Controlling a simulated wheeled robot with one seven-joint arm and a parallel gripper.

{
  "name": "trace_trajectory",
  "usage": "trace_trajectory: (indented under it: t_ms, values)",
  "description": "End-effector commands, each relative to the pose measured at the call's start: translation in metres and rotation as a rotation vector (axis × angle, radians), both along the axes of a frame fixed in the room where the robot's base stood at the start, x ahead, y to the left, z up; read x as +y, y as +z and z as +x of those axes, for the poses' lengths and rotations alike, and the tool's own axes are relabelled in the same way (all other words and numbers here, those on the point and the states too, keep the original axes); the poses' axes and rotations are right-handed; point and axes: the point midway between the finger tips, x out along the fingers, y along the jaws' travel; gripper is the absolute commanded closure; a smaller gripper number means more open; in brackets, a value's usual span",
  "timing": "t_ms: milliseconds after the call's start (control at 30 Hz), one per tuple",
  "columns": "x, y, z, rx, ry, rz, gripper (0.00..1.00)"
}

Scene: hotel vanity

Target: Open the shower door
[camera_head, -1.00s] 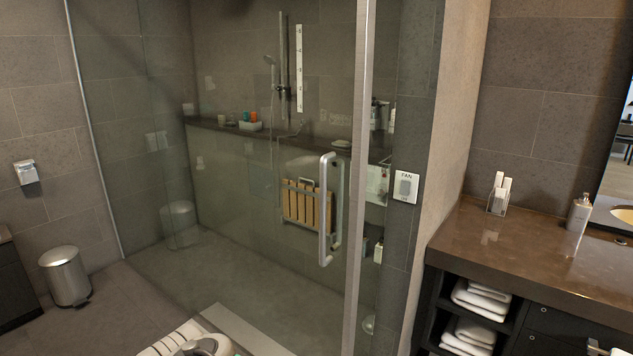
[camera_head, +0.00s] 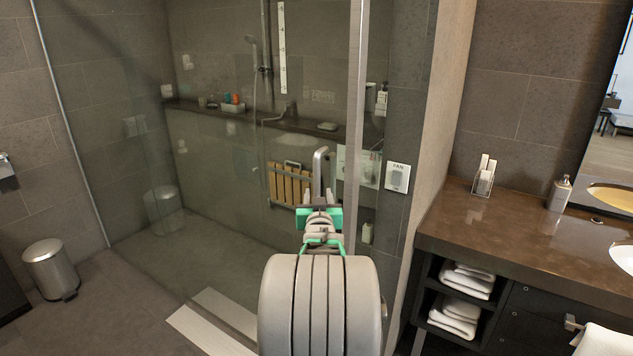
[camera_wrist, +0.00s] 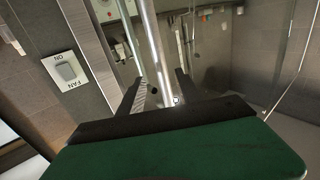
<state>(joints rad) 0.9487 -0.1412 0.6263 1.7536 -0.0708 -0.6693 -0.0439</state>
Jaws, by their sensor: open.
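The glass shower door (camera_head: 215,215) stands in front of the shower, with a vertical metal post (camera_head: 355,110) to the right of its handle. The silver D-shaped door handle (camera_head: 318,168) shows its upper part in the head view. My arm and gripper hide its lower part. My gripper (camera_head: 320,207) is at the handle, low on its bar. In the wrist view, my gripper's two dark fingers (camera_wrist: 157,88) are apart, and the handle bar (camera_wrist: 153,50) runs up between them. I cannot tell whether either finger touches the bar.
A fan switch (camera_head: 397,177) is on the wall right of the post. A brown vanity counter (camera_head: 500,240) with towels below stands at the right. A metal bin (camera_head: 50,268) stands at the left. The floor (camera_head: 130,310) between is clear.

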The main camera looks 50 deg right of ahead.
Motion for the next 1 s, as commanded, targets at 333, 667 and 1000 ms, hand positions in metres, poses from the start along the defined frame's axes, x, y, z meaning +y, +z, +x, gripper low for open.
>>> trace_trajectory:
  t_ms: [333,667,1000]
  values:
    - [-0.043,0.001,0.038,0.002,0.004,0.002,0.59]
    - [-0.048,0.0,0.043,0.001,0.004,0.002,0.59]
    - [-0.048,0.0,0.043,0.002,0.004,0.002,0.86]
